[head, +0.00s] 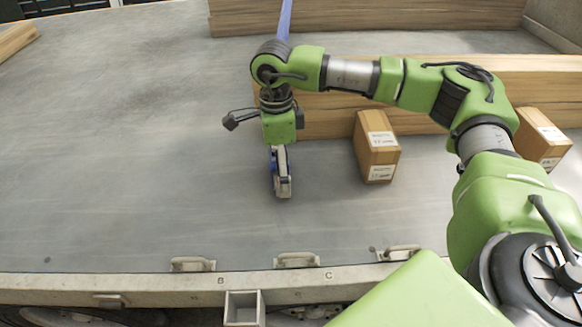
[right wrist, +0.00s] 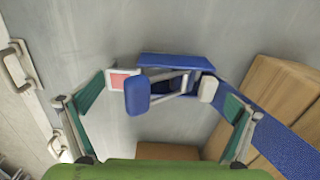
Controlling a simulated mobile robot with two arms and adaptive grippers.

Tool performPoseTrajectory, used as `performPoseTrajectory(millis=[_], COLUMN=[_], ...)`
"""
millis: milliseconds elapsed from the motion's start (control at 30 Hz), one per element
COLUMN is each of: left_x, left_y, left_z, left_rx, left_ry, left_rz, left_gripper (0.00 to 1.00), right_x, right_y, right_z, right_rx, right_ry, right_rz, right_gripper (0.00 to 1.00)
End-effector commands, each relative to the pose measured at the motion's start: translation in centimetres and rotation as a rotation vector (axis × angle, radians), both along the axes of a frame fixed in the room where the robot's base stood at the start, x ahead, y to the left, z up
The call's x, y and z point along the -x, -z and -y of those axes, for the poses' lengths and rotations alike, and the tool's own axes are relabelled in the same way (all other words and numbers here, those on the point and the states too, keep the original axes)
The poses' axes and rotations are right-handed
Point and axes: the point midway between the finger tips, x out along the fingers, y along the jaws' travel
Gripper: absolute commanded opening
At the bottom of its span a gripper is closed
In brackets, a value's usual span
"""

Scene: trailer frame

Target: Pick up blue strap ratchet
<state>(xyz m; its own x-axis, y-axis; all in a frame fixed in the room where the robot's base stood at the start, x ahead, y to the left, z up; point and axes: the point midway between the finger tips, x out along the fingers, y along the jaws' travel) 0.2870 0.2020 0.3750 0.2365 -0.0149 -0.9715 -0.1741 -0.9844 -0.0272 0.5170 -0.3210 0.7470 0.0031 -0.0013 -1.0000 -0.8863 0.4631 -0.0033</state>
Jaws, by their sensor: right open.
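The blue strap ratchet (head: 282,182) is on the grey trailer floor in the head view, directly below my right gripper (head: 281,150). In the right wrist view the ratchet (right wrist: 137,97) has blue parts, a pale metal frame and a reddish patch at one end. It lies between the spread green-padded fingers of my right gripper (right wrist: 166,92), which is open. I cannot tell whether the fingers touch it. A blue strap (right wrist: 275,122) runs from it past the right finger. My left gripper is not in view.
Long wooden stacks (head: 415,120) lie behind and right of the ratchet. A small cardboard box (head: 376,148) stands to its right, another (head: 541,140) farther right. The trailer edge (head: 130,283) with metal latches runs along the front. The floor (head: 130,150) on the left is clear.

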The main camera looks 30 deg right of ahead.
Motion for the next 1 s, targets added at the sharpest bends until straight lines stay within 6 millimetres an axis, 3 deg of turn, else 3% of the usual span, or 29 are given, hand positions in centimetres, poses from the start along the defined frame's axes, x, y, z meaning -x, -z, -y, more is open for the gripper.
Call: performPoseTrajectory(millis=[267, 433, 467, 800, 1000], left_x=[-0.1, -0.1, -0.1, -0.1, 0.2], left_y=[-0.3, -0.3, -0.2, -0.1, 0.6], left_z=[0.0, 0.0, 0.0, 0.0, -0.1], left_rx=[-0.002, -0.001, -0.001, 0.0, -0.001], left_ry=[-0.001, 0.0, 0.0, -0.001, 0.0], left_rz=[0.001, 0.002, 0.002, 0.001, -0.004], left_gripper=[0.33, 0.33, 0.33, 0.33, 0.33], right_x=[0.0, 0.0, 0.0, -0.1, -0.1], right_y=[0.4, 0.4, 0.4, 0.1, -1.8], right_z=[0.1, 0.1, 0.0, -0.1, -0.1], right_rx=[-0.001, -0.001, -0.001, 0.0, -0.002], right_ry=[0.0, 0.001, 0.001, 0.0, 0.0], right_rz=[0.002, 0.002, 0.002, 0.004, 0.005], right_gripper=[1.0, 0.61, 0.59, 0.59, 0.59])
